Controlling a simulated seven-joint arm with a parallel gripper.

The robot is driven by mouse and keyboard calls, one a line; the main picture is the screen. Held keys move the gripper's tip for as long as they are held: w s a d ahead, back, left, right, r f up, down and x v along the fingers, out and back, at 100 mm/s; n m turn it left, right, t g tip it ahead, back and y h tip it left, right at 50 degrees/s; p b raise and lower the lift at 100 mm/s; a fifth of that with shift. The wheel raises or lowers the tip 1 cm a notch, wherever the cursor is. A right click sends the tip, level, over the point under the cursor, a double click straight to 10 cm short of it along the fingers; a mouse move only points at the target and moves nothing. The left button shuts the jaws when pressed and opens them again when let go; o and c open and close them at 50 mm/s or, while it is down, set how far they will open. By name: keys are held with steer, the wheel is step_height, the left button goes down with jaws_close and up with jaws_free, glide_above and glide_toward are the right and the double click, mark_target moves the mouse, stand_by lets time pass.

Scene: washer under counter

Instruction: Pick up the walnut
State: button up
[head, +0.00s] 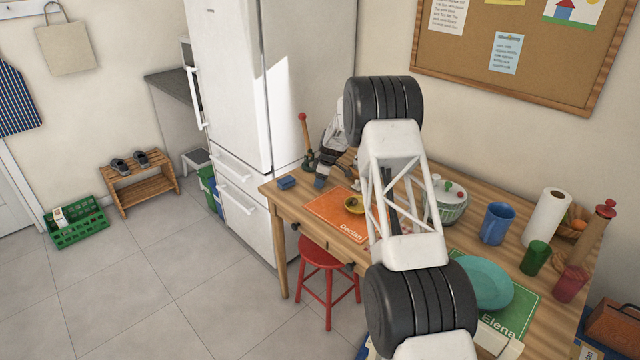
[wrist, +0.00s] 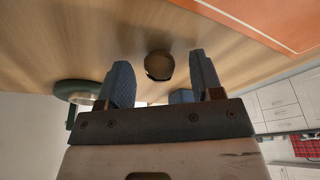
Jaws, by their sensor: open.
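The walnut (wrist: 159,66) shows in the wrist view as a small, round brown thing on the wooden table, between and slightly beyond my fingertips. My gripper (wrist: 163,78) is open, with one blue finger on each side of the walnut's position and a visible gap to each. It holds nothing. In the head view my gripper (head: 322,174) is low over the table's far left part, near the orange placemat (head: 335,214). I cannot make out the walnut in the head view; the gripper probably hides it.
A blue block (head: 287,182) lies at the table's left edge. A red-topped wooden lever on a green base (head: 308,158) stands behind my gripper. A lidded pot (head: 446,203) and blue mug (head: 495,223) stand farther right.

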steer(key=c, duration=1)
steer(key=shift+r, duration=0.1)
steer(key=shift+r, duration=1.75)
steer(key=s+d, duration=0.1)
steer(key=s, duration=0.4)
steer(key=s+r, duration=0.1)
steer(key=s, duration=0.4)
steer(key=s+d, duration=0.1)
steer(key=s, duration=0.4)
steer(key=shift+s+d+r, duration=0.15)
steer(key=shift+s+d, duration=0.2)
